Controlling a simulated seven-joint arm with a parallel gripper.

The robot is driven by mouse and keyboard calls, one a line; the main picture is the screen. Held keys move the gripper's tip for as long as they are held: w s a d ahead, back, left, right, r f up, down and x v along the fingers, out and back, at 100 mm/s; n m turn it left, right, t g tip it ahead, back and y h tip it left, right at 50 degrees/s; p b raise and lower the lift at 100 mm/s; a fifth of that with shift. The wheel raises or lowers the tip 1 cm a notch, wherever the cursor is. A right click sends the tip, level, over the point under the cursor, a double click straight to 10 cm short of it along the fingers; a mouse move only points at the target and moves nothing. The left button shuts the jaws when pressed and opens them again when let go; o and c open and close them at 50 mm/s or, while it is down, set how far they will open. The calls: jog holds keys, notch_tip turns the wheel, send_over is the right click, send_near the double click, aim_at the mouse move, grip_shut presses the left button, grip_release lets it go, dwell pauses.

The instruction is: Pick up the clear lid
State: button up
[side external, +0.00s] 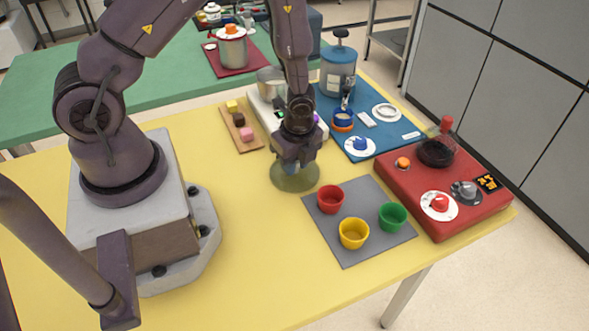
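The clear lid (295,183) is a round, see-through, greenish disc near the middle of the yellow table, left of the grey mat. My gripper (291,167) points down right over it, with its fingers at the lid's middle. A pale bluish patch shows around the fingertips, and I cannot tell if it is a knob of the lid. The fingers hide the far part of the lid. I cannot tell whether they are closed on it, or whether the lid rests on the table or is slightly raised.
A grey mat (350,252) holds red (330,199), yellow (354,235) and green (392,217) cups. A red unit (458,222) with dials stands at the right. Behind are a wooden board (232,136) with small blocks and a blue panel (393,145). The front table is clear.

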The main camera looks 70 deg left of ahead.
jog(key=shift+c, duration=0.7)
jog(key=r, duration=0.6)
jog(key=a+r, duration=0.1)
jog(key=r, duration=0.3)
jog(key=shift+w, duration=0.35)
jog(key=w+a+r+n, duration=0.3)
jog(key=a+r, duration=0.1)
jog(key=a, duration=0.8)
jog(key=w+a+r+n, duration=0.2)
jog(key=a+r+n, duration=0.1)
jog(key=a, duration=0.9)
jog(key=shift+g, duration=0.4)
jog(key=shift+f, duration=2.9)
jog(key=shift+f, duration=0.15)
